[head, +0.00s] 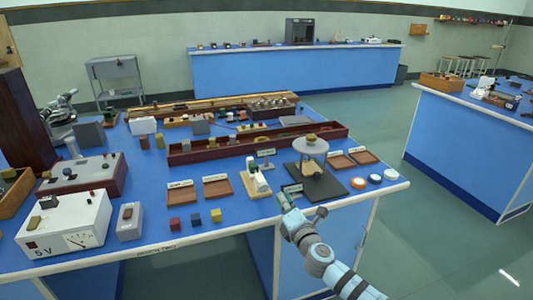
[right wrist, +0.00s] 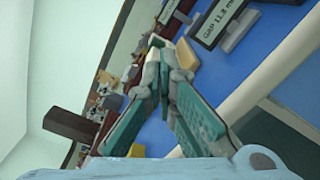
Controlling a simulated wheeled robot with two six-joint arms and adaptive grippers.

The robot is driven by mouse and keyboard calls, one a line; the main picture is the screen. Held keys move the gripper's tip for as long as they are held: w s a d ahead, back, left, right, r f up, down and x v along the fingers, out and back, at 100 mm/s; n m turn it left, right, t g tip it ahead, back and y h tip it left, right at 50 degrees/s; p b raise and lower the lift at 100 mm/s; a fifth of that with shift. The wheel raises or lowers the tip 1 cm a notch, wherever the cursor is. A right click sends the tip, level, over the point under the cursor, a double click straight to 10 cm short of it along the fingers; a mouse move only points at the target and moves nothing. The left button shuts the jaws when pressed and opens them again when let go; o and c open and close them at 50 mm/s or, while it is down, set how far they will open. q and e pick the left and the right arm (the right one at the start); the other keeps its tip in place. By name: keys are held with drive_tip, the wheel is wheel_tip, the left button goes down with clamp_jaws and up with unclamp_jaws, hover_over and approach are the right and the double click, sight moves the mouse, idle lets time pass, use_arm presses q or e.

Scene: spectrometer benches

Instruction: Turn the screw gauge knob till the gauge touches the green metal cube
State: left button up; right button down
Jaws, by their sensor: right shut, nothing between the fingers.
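My right gripper (head: 284,193) reaches over the front edge of the blue bench, shut and empty. In the right wrist view its fingers (right wrist: 160,52) are closed together beside a tan block (right wrist: 187,52). A small whitish device on a cream base (head: 262,190), left of the gripper, may be the screw gauge; its knob is not clear. A dark readout (right wrist: 218,22) beside the fingers shows "GAP 11.8 mm"; it appears small in the head view (head: 292,188). My left gripper is not in view.
A round-topped stand (head: 311,146) on a dark base is close right of the gripper. Red (head: 174,223), blue (head: 195,219) and yellow (head: 216,215) cubes lie near the front edge. Shallow brown trays (head: 217,188) lie behind them. Clear bench surface lies between the yellow cube and gripper.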

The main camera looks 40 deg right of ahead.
sight(264, 187)
drive_tip(key=w+n, duration=0.2)
drive_tip(key=w+r+n+p, duration=0.1)
drive_tip(key=w+n, duration=0.1)
drive_tip(key=w+r+n, duration=0.1)
drive_tip(key=w+n, duration=0.1)
drive_tip(key=shift+a+p, duration=0.15)
drive_tip(key=shift+p, duration=0.2)
drive_tip(key=shift+r, duration=0.4)
drive_tip(key=shift+a+f+b, duration=0.1)
drive_tip(key=shift+f+b, duration=0.1)
drive_tip(key=shift+b, duration=0.15)
drive_tip(key=shift+s+d+f, duration=0.2)
drive_tip(key=shift+d+f, duration=0.15)
drive_tip(key=shift+f, duration=0.1)
idle(0.5)
drive_tip(key=shift+d+f, duration=0.2)
drive_tip(key=shift+f, duration=0.05)
